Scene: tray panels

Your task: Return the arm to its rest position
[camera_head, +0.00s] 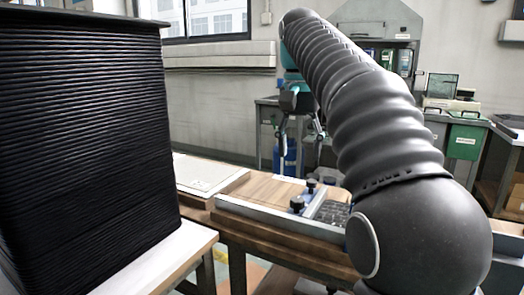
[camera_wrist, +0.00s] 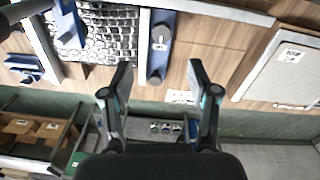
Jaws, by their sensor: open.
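My gripper (camera_wrist: 159,85) shows in the wrist view with its two dark fingers apart and nothing between them. In the head view my ribbed dark arm crosses the right half. There the gripper (camera_head: 303,133) hangs beyond the arm, small and partly hidden, above the wooden worktop (camera_head: 262,189).
A tall stack of black trays (camera_head: 85,140) stands at the left on a white-topped table (camera_head: 160,262). A fixture with a metal grid (camera_wrist: 100,35) and blue blocks lies on the wooden table. A pale panel (camera_wrist: 284,76) lies at its right. Cabinets (camera_head: 463,138) stand behind.

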